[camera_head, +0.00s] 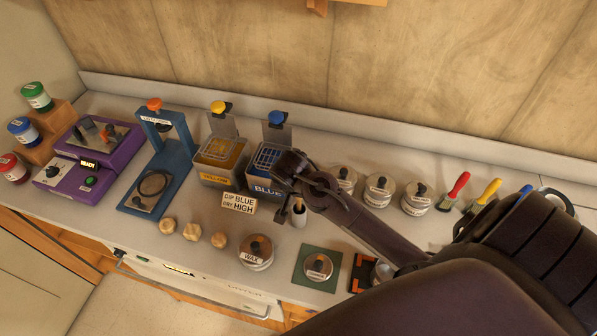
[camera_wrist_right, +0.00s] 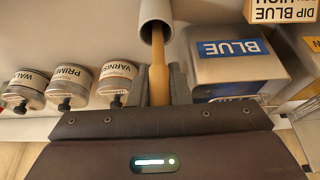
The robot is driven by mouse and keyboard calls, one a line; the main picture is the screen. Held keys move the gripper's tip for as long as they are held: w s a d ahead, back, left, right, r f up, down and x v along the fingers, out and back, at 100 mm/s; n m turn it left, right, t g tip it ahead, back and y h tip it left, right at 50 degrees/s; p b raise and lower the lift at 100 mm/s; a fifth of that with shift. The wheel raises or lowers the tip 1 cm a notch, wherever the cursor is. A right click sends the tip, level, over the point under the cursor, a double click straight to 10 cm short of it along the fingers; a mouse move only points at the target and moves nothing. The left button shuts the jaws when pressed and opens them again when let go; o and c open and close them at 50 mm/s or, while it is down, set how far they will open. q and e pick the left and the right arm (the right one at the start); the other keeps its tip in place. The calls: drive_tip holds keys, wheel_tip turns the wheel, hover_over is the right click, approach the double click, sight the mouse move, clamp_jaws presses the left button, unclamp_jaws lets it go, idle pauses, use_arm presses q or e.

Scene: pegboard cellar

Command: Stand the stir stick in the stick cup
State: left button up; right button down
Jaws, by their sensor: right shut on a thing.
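My right gripper (camera_wrist_right: 160,82) is shut on the tan stir stick (camera_wrist_right: 158,75), which shows between its two dark fingers in the right wrist view. The far end of the stick lies at the mouth of the pale, tube-like stick cup (camera_wrist_right: 154,12) and appears to be inside it. In the head view the cup (camera_head: 299,218) stands on the counter in front of the blue bin, just below my right gripper (camera_head: 292,195), which hides most of the stick. My left gripper is not in view.
The blue bin (camera_wrist_right: 238,75) is close beside the cup. A "DIP BLUE DRY HIGH" sign (camera_head: 238,202) stands left of it. A wax tin (camera_head: 256,252) is in front, and several labelled tins (camera_head: 380,190) stand to the right. Counter between cup and wax tin is bare.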

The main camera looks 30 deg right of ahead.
drive_tip(key=shift+s, duration=0.1)
drive_tip(key=shift+s+a, duration=0.25)
drive_tip(key=c, duration=1.7)
unclamp_jaws()
drive_tip(key=o, duration=0.3)
drive_tip(key=shift+w+d, duration=0.1)
drive_tip(key=shift+o, duration=0.2)
drive_tip(key=shift+f, duration=0.1)
